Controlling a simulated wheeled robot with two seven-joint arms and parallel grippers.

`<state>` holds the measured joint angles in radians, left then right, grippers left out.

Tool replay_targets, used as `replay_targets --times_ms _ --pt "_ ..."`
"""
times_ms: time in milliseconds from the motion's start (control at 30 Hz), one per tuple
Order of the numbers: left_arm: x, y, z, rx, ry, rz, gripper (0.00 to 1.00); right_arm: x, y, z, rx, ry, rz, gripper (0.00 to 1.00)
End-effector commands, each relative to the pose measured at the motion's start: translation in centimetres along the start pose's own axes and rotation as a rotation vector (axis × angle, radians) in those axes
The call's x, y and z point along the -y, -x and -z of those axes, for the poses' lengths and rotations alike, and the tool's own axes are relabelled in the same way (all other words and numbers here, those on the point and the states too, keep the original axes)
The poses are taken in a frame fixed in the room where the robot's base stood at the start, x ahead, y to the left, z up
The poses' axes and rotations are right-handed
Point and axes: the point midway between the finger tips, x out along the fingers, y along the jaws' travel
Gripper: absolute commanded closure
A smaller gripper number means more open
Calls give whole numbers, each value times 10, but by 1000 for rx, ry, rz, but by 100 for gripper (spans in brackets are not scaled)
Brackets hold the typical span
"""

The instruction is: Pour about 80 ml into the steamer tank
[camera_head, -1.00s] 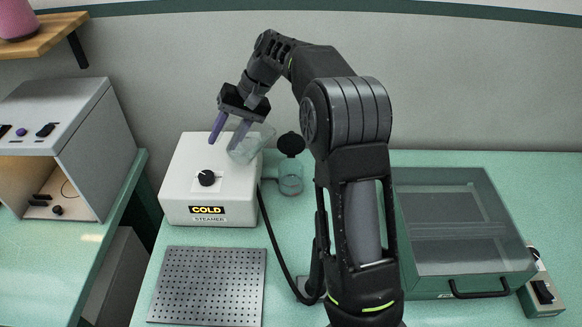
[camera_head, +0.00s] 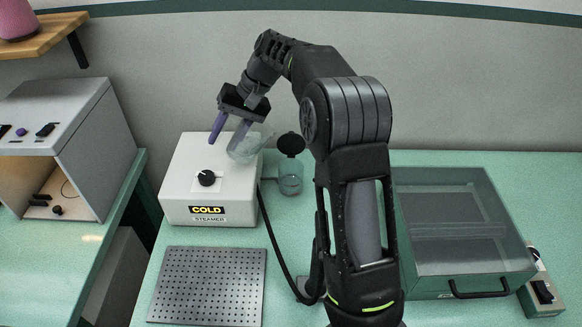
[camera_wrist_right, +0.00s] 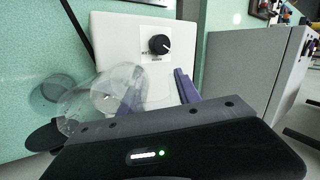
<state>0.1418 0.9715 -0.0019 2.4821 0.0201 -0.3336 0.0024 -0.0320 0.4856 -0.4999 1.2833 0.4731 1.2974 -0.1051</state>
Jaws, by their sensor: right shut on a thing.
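The steamer (camera_head: 190,160) is a white box with a black knob and a display reading COLD. Its tank (camera_head: 290,180) is a small clear jar at its right side, with the round black lid (camera_head: 291,144) standing open above it. My right gripper (camera_head: 224,146) has purple-grey fingers and is shut on a clear beaker (camera_head: 248,146), held tilted above the steamer's right edge, left of the tank. The beaker (camera_wrist_right: 100,100) also shows in the right wrist view, overlapping the tank from there. Its liquid level cannot be made out. My left gripper is out of view.
A perforated metal plate (camera_head: 208,286) lies in front of the steamer. A glass-topped green case (camera_head: 465,285) stands at the right, beside a small switch box (camera_head: 540,295). A black cable (camera_head: 270,237) runs down from the steamer. A grey cabinet (camera_head: 95,130) stands on the left bench.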

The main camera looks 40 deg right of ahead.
Motion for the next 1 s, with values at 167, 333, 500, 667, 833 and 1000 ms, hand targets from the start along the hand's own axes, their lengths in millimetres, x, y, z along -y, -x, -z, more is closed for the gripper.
replay_targets --times_ms 167,333,500,667,833,1000 --pt "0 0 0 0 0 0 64 3 -1 0 -1 2 -18 100" --pt "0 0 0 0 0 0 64 10 -7 0 0 6 -93 100" --pt "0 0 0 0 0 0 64 18 -17 0 2 9 -232 100" --pt "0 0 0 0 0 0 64 17 -35 0 3 5 -381 100" --pt "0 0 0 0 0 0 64 20 -43 1 0 4 -528 100" --pt "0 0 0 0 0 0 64 21 -45 1 2 1 -603 100"
